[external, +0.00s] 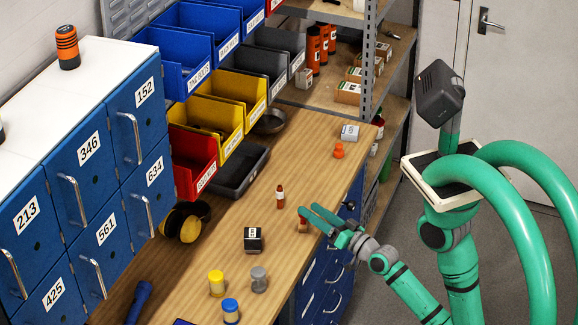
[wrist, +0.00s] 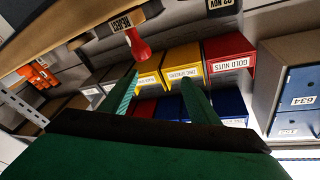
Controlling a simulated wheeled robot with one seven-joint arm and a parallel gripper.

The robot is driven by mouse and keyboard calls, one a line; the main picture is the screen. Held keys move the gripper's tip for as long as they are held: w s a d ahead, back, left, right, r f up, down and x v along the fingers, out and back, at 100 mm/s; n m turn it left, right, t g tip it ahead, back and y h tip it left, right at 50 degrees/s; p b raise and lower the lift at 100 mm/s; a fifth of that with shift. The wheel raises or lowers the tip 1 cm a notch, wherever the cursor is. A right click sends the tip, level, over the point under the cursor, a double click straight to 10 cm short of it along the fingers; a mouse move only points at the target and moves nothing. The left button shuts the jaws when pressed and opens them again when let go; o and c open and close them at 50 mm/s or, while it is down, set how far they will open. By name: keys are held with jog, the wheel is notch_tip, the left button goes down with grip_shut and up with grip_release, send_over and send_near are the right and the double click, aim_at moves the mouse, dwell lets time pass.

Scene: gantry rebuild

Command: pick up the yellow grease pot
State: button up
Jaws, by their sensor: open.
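The yellow grease pot (external: 216,283), a small upright pot with a yellow top, stands on the wooden bench in the lower part of the external view. I cannot make it out in the wrist view. My gripper (external: 307,209) is over the bench's right edge, up and to the right of the pot and well apart from it. In the wrist view my gripper (wrist: 159,77) has its two green fingers spread, with nothing between them.
A grey pot (external: 258,279) and a blue pot (external: 231,311) stand close by the yellow one. A black box (external: 253,240) and a red bottle (external: 280,196) are farther up the bench (external: 315,160). A small reddish thing (external: 302,225) is by my fingertips. Blue lockers (external: 85,175) stand left.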

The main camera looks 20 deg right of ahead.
jog(key=w+a+r+n+g+y, duration=0.1)
jog(key=a+r+n+g+y, duration=0.1)
jog(key=a, duration=0.4)
jog(key=n+g+y, duration=0.2)
jog(key=n+g, duration=1.3)
jog(key=n, duration=0.1)
send_near(217, 274)
jog(key=r, duration=0.1)
jog(key=x, duration=0.6)
jog(key=shift+s+r, duration=0.1)
jog(key=shift+s, duration=0.15)
jog(key=shift+d+f+x, duration=0.1)
jog(key=shift+f+x, duration=0.05)
jog(key=shift+x, duration=0.75)
jog(key=shift+d+f+x, duration=0.1)
jog(key=shift+f+x, duration=0.1)
jog(key=shift+x, duration=0.65)
jog(key=shift+f+x, duration=0.15)
jog(key=shift+x, duration=0.75)
jog(key=shift+w, duration=0.2)
